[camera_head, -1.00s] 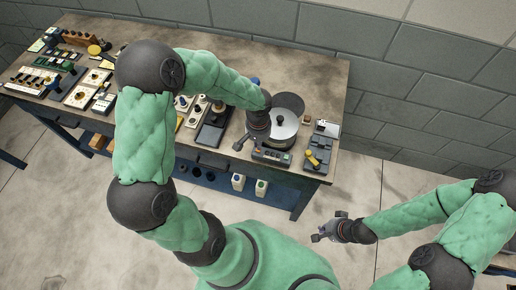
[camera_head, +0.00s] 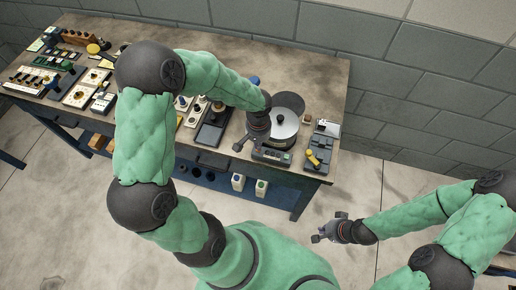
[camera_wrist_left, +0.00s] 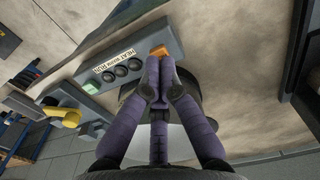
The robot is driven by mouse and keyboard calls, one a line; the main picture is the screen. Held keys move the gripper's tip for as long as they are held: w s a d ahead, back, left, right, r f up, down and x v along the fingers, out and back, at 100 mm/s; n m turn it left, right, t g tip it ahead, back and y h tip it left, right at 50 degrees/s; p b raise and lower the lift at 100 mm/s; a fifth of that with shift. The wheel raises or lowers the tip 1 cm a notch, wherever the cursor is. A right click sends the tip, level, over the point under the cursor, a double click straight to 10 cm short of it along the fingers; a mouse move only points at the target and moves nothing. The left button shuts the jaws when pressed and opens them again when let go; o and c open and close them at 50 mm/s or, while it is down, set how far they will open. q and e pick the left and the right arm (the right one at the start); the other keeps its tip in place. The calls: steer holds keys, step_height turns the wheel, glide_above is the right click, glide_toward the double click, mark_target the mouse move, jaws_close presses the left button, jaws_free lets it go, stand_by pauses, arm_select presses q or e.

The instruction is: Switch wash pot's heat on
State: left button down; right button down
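The wash pot (camera_head: 284,126), with a shiny lid and dark knob, stands near the right end of the bench. A grey control box (camera_head: 272,155) sits at its front. In the left wrist view the box has a label plate (camera_wrist_left: 116,61) starting with "HEAT", several dark round parts and an orange switch (camera_wrist_left: 158,50) at its end. My left gripper (camera_wrist_left: 160,77) has its fingertips together just by the orange switch, partly covering it; I cannot tell whether they touch. Nothing shows between them. My right gripper (camera_head: 328,229) hangs over the floor, away from the bench, too small to judge.
A device with a yellow handle (camera_head: 315,155) stands right of the pot, near the bench corner. A dark round plate (camera_head: 290,101) lies behind the pot. Several switch panels (camera_head: 75,97) fill the bench's left part. A block wall (camera_head: 420,110) stands behind.

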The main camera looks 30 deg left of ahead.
arm_select(q)
steer(key=shift+f+b, duration=0.65)
steer(key=shift+f, duration=0.05)
stand_by(0.4)
step_height(320, 180, up, 10)
steer(key=p, duration=0.7)
stand_by(0.7)
steer(key=s+d+f+h, duration=0.2)
steer(key=s+d+f, duration=0.5)
steer(key=f, duration=0.4)
steer(key=s+d+f+h, duration=0.2)
steer(key=s+d+f, duration=0.4)
steer(key=f, duration=0.5)
step_height(320, 180, down, 10)
steer(key=w+d+b, duration=0.1)
steer(key=b, duration=1)
steer(key=shift+w+d+b, duration=0.3)
steer(key=shift+w+b, duration=0.1)
steer(key=shift+r, duration=0.1)
stand_by(0.8)
